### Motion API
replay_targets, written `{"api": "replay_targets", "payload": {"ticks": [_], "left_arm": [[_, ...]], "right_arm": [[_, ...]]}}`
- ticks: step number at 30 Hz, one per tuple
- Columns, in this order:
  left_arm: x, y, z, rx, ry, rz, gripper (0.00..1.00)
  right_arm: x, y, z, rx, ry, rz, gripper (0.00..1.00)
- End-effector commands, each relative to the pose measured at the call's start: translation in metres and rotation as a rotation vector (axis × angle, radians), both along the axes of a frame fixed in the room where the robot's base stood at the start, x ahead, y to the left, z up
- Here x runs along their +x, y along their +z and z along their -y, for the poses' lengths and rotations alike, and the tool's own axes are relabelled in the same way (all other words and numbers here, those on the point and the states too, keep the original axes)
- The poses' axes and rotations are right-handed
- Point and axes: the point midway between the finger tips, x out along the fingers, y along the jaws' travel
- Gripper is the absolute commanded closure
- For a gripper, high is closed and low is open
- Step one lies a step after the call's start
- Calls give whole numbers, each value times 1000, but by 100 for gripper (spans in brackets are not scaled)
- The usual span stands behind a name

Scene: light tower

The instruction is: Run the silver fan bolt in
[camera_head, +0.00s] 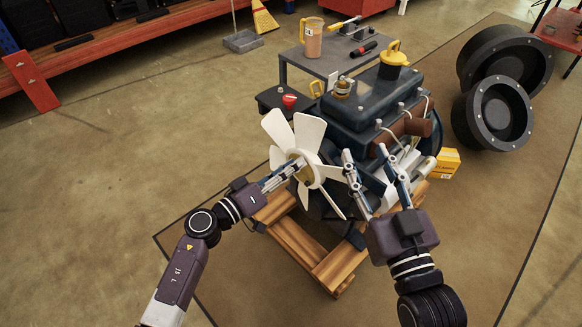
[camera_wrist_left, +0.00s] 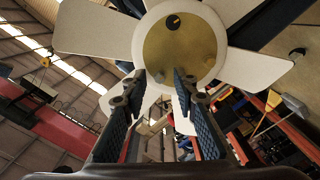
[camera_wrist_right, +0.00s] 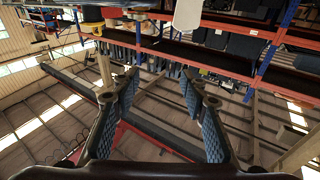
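The white fan (camera_head: 312,135) stands upright on the front of the dark blue engine (camera_head: 372,95). Its brass hub (camera_wrist_left: 180,50) fills the top of the left wrist view. A small dark round spot (camera_wrist_left: 173,22) shows on the hub; I cannot tell whether it is a bolt head or a hole. I cannot make out a silver bolt. My left gripper (camera_head: 297,166) is close in front of the hub, open, with nothing between its fingers (camera_wrist_left: 158,80). My right gripper (camera_head: 365,153) is open and empty, right of the fan; its fingers also show in the right wrist view (camera_wrist_right: 158,78).
The engine rests on a wooden pallet (camera_head: 290,245). Behind it is a grey table (camera_head: 318,64) with a jug (camera_head: 312,38) and tools. Two black wheels (camera_head: 495,112) stand at right, near a yellow box (camera_head: 447,161). The floor at left is clear.

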Motion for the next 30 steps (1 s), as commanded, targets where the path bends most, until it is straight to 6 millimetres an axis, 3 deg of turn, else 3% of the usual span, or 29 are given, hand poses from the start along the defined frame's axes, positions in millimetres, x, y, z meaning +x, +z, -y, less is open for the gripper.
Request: {"api": "replay_targets", "payload": {"ticks": [5, 13, 24, 30], "left_arm": [[0, 0, 0, 0, 0, 0, 73], [0, 0, 0, 0, 0, 0, 100], [0, 1, 0, 9, 0, 9, 100], [0, 2, -1, 48, 1, 46, 100]], "right_arm": [[0, 0, 0, 0, 0, 0, 60], [0, 0, 0, 0, 0, 0, 60], [1, -3, 0, -5, -1, -21, 60], [0, -38, 6, -46, -12, -175, 60]]}}
